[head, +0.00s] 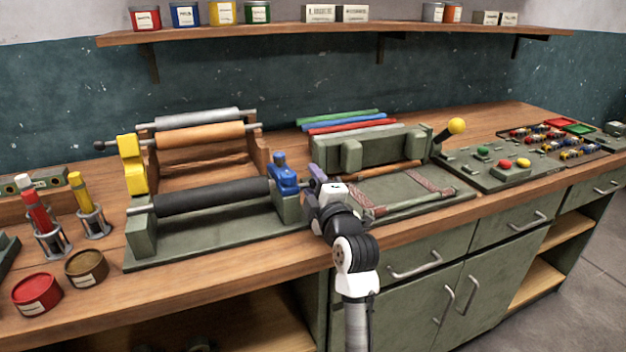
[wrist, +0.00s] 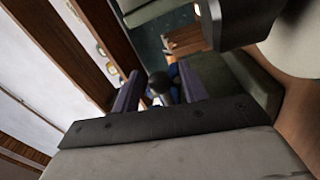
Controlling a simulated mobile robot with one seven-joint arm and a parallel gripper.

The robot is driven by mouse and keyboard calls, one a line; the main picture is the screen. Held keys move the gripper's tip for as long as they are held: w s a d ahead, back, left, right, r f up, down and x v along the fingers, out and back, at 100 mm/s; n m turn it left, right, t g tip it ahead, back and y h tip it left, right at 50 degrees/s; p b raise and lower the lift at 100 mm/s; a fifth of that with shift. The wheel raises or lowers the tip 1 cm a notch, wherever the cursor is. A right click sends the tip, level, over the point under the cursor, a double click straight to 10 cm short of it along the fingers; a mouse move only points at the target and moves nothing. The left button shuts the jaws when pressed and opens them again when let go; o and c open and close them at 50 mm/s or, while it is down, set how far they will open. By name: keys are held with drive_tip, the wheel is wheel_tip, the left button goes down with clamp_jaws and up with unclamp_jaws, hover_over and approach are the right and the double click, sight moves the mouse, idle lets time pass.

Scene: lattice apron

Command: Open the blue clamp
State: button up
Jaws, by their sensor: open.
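The blue clamp (head: 285,180) sits over the right end of the black roller (head: 212,196), on a green end block. It has a short blue upright piece on top. My gripper (head: 311,174) is just right of the clamp, pointing toward it, with its jaws open. In the wrist view, the two purple fingers of my gripper (wrist: 158,90) stand on either side of a dark round knob (wrist: 160,82). A bit of the blue clamp (wrist: 173,73) shows behind the knob. I cannot tell whether the fingers touch the knob.
A yellow clamp (head: 132,163) stands at the roller frame's left end. An orange roller (head: 200,135) lies behind the black one. Right of my gripper is a green press with a yellow-knobbed lever (head: 456,126). Red and brown tins (head: 37,293) stand at front left.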

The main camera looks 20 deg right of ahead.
clamp_jaws()
idle(0.3)
drive_tip(key=shift+r, duration=0.15)
